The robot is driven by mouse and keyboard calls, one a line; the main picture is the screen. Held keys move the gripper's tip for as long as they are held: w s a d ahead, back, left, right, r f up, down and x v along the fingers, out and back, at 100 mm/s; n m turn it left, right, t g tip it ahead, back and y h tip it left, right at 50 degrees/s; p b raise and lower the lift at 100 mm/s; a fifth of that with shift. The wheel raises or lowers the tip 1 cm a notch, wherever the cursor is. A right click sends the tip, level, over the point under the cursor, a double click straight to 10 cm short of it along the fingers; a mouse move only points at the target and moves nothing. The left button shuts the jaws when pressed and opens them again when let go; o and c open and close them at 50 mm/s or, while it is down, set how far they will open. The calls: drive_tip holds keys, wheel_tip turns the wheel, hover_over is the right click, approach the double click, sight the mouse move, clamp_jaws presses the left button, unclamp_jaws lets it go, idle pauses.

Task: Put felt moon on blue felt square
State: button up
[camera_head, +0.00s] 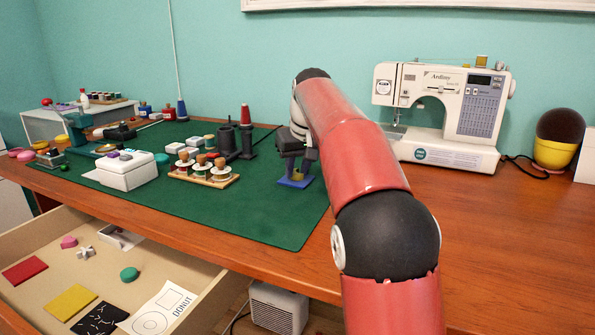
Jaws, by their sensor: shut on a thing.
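The blue felt square (284,184) lies on the green mat, close to the mat's right side. A small yellow piece, which looks like the felt moon (297,177), shows just above or on the square, below my gripper (296,170). My gripper points down over the square and is shut on the yellow piece. The fingertips are small and partly dark here, and I cannot tell whether the moon touches the square.
The green mat (262,226) holds a white box (127,172), a spool rack (204,177) and dark cylinders (226,141) left of my gripper. A sewing machine (440,115) stands at the back right. An open drawer (60,240) holds felt pieces. The table's right front is clear.

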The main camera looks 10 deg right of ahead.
drive_tip(key=shift+f, duration=0.1)
drive_tip(key=o, duration=1)
drive_tip(key=shift+c, duration=0.2)
drive_tip(key=p+v, duration=0.3)
drive_tip(key=v, duration=0.9)
